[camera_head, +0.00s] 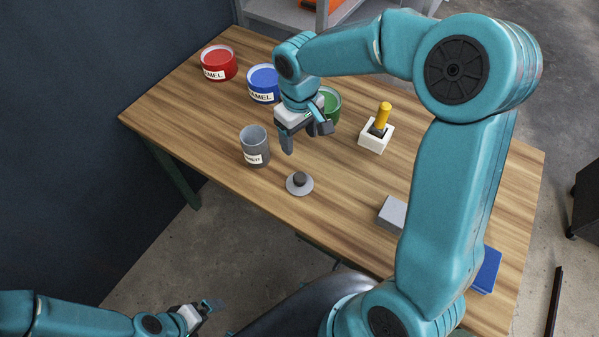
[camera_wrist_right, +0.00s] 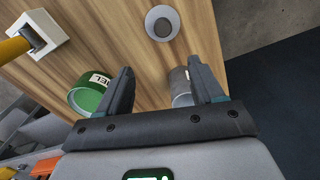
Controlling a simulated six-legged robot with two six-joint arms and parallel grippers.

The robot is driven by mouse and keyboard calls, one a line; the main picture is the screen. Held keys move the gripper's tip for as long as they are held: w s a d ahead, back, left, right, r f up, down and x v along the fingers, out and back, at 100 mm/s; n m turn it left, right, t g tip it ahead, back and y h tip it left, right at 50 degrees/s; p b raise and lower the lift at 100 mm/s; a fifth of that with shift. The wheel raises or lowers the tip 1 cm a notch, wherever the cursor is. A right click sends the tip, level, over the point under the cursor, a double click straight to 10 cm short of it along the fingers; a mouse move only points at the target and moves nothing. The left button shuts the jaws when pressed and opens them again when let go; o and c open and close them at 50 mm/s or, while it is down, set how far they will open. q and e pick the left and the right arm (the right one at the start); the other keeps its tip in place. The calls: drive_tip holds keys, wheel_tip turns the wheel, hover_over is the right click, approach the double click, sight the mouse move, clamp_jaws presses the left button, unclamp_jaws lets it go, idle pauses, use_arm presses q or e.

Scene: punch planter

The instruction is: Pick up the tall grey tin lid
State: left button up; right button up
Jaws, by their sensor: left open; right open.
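The grey tin lid (camera_head: 299,184), a flat disc with a dark round knob, lies on the table near its front edge. It also shows at the top of the right wrist view (camera_wrist_right: 162,23). The tall grey tin (camera_head: 254,146) stands open behind and left of it, and is partly hidden by a finger in the right wrist view (camera_wrist_right: 180,85). My right gripper (camera_head: 306,139) is open and empty above the table, behind the lid and right of the tin. My left gripper (camera_head: 210,309) is open and empty, low at the left, off the table.
Red (camera_head: 219,64), blue (camera_head: 264,82) and green (camera_head: 331,103) tins stand farther back. A white box (camera_head: 376,136) holds a yellow-handled tool (camera_head: 383,115). A grey block (camera_head: 392,212) and a blue object (camera_head: 487,270) lie at the right. Bare wood surrounds the lid.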

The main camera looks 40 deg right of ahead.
hover_over(299, 176)
drive_tip(key=f, duration=1.1)
drive_tip(key=shift+w+d, duration=0.1)
drive_tip(key=shift+w, duration=0.15)
drive_tip(key=shift+s+f, duration=0.1)
drive_tip(key=shift+f, duration=0.05)
wheel_tip(299, 176, down, 5)
drive_tip(key=shift+s, duration=0.25)
drive_tip(key=c, duration=1.1)
